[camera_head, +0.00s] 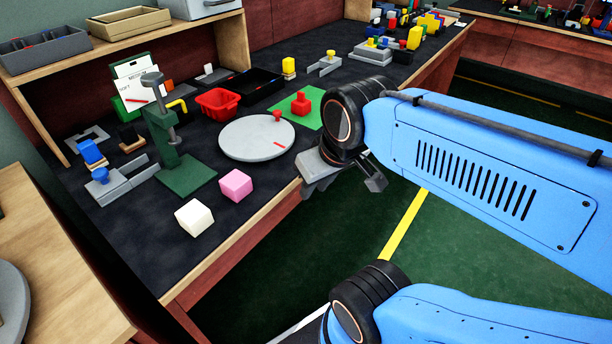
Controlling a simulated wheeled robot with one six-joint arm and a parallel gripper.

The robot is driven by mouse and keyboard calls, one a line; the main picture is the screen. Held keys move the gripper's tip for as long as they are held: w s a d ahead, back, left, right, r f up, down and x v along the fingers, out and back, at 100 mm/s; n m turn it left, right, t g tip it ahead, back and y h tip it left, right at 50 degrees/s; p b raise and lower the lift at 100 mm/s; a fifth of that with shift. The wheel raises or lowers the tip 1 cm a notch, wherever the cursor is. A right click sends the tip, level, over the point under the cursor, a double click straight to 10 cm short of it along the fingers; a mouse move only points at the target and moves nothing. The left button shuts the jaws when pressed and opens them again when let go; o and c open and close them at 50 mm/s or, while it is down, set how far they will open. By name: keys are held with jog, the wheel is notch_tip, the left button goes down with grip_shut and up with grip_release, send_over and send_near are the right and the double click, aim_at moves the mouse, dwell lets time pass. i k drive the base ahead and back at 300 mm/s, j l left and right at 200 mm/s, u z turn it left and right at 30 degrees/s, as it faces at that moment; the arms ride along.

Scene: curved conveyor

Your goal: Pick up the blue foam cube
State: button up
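I cannot make out a blue foam cube for sure. A pink cube (236,185) and a white cube (194,217) of similar size sit on the dark bench top, near its front edge. A small blue block (91,152) sits on a grey fixture at the left, and a blue piece (101,175) is on another grey fixture just in front of it. My gripper (345,181) is beyond the bench's front edge, right of the pink cube and apart from it. Its two fingers are spread with nothing seen between them. My blue arm hides part of the bench and floor.
A round grey plate (250,145) lies behind the pink cube. A green press (181,170) stands left of it. A red bin (217,103) and a green mat (302,117) with a red block are farther back. A wooden shelf (232,45) stands at the back left.

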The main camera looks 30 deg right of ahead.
aim_at(384, 45)
jog(key=z, duration=1.3)
